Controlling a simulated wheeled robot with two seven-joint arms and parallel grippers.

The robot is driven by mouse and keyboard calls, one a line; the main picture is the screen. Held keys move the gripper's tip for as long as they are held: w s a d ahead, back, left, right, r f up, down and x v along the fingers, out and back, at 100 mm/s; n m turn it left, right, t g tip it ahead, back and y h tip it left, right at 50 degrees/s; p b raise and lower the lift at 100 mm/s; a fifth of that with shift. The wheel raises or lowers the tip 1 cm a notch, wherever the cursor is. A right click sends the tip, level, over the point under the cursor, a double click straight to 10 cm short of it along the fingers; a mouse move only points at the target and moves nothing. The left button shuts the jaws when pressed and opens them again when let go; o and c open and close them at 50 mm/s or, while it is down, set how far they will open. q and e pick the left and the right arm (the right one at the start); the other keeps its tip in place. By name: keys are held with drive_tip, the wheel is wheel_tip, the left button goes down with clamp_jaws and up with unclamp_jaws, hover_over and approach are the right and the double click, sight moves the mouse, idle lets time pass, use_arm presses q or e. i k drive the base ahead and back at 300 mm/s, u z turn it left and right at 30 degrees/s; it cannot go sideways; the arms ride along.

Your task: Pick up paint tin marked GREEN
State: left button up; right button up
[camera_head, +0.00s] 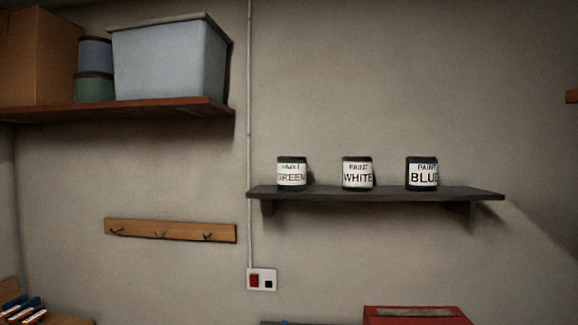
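The paint tin marked GREEN (291,174) stands upright at the left end of a dark wall shelf (390,194). Its label is white with dark letters, and its rim looks dark green. A tin marked WHITE (357,174) stands in the middle of the shelf, and a tin marked BLUE (422,175) stands to the right of it. The three tins are apart from each other. Neither of my grippers shows in the head view.
A higher wooden shelf (120,110) at upper left holds a grey-blue bin (168,62), a cardboard box (38,55) and two stacked cans (94,70). A hook rail (170,231), a wall switch (261,279) and a red box (415,315) are lower. The shelf has bare gaps between tins.

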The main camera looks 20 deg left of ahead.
sight(291, 171)
drive_tip(key=u, duration=1.95)
drive_tip(key=i, duration=2.15)
drive_tip(key=z, duration=4.2)
